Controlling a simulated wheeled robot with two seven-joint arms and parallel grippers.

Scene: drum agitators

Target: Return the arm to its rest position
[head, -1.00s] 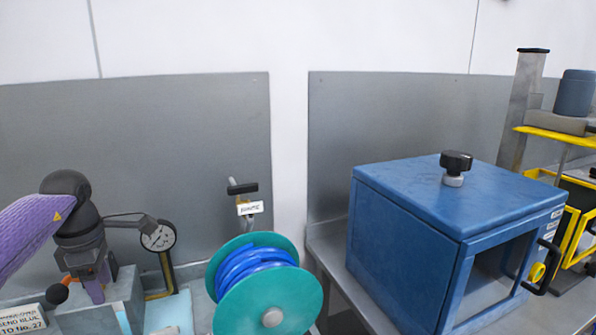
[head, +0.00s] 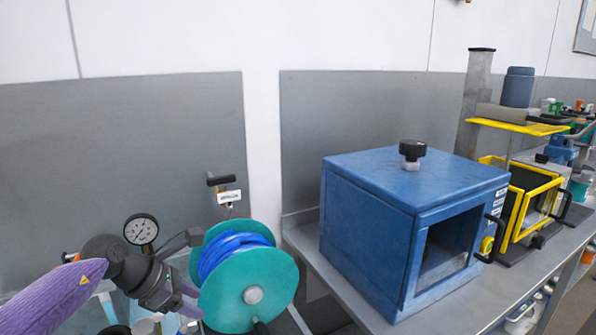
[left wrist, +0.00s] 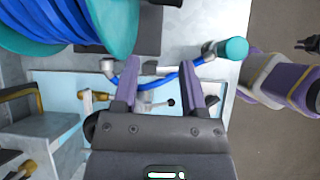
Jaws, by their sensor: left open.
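My left arm is purple with a dark wrist and comes in at the lower left of the head view. My left gripper (head: 185,296) is beside the left rim of the teal reel with blue hose (head: 252,294); I cannot tell whether it touches. In the left wrist view, the left gripper (left wrist: 160,88) has its two purple fingers apart with nothing clearly held between them. A blue hose (left wrist: 172,80) with grey end fittings lies below and beyond the fingers. The teal reel (left wrist: 112,25) fills the upper left there.
A round dial gauge (head: 141,230) stands behind my left wrist. A blue box with a black knob (head: 370,210) stands on the grey bench to the right. A yellow-framed unit (head: 530,215) is farther right. Grey wall panels are behind. The bench front beside the box is clear.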

